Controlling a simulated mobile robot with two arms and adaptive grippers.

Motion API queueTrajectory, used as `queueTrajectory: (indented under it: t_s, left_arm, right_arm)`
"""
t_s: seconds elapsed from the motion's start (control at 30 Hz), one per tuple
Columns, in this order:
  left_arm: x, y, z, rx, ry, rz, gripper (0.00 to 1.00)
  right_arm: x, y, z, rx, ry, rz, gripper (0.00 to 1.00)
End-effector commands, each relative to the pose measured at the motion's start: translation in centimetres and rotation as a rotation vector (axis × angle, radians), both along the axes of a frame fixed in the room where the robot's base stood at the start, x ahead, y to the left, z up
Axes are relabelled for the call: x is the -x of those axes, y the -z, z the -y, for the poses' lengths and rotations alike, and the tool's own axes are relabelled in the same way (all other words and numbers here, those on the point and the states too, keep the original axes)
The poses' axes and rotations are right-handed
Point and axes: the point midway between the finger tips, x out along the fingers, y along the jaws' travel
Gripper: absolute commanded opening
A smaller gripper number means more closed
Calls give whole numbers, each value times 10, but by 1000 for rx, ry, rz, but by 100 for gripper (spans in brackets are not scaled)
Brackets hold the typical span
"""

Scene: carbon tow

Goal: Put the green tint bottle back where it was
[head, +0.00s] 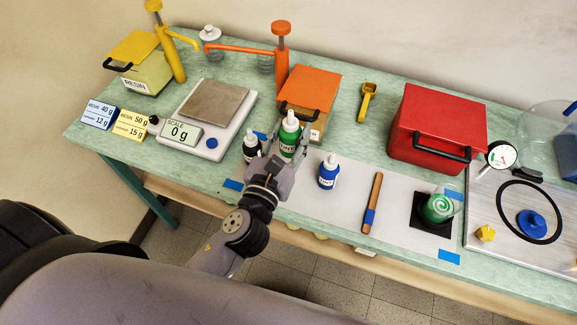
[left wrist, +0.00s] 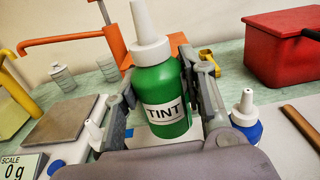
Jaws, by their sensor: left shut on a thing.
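The green tint bottle (head: 289,136) has a white cap and a white TINT label. My left gripper (head: 287,147) is shut on it, and the bottle is upright between the fingers. It also fills the middle of the left wrist view (left wrist: 164,95). A black bottle (head: 252,147) stands just left of the gripper. A blue tint bottle (head: 329,172) stands to the right on the white mat (head: 345,205). I cannot tell whether the green bottle touches the mat. My right gripper is not in view.
A scale (head: 207,118) reading 0 g stands left. An orange box (head: 311,90) and pump stand behind the bottle. A wooden stick (head: 372,203), a cup with green swirl (head: 440,207) and a red box (head: 437,125) are to the right. Bare mat shows between blue bottle and stick.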

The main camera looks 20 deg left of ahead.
Motion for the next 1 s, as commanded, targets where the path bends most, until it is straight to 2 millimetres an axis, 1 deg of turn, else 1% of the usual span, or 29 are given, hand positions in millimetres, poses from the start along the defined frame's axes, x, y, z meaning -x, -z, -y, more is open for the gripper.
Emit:
queueTrajectory:
  t_s: [0.03, 0.13, 0.23, 0.4, 0.6, 0.7, 1.0]
  left_arm:
    - [0, 23, 0, 2, -3, -3, 0]
    - [0, 45, 0, 1, -3, -1, 0]
    - [0, 59, 0, 1, -2, -1, 0]
    - [0, 70, 0, 1, -1, 1, 0]
    - [0, 101, -1, 0, -2, 1, 0]
    - [0, 108, 0, 0, -1, 1, 0]
    - [0, 107, 0, 0, 0, 1, 0]
  right_arm:
    - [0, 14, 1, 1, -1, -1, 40]
    - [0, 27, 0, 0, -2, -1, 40]
    - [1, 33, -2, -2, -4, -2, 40]
    - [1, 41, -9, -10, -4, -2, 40]
    - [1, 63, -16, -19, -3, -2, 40]
    - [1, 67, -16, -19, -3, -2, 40]
    - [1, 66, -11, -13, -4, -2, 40]
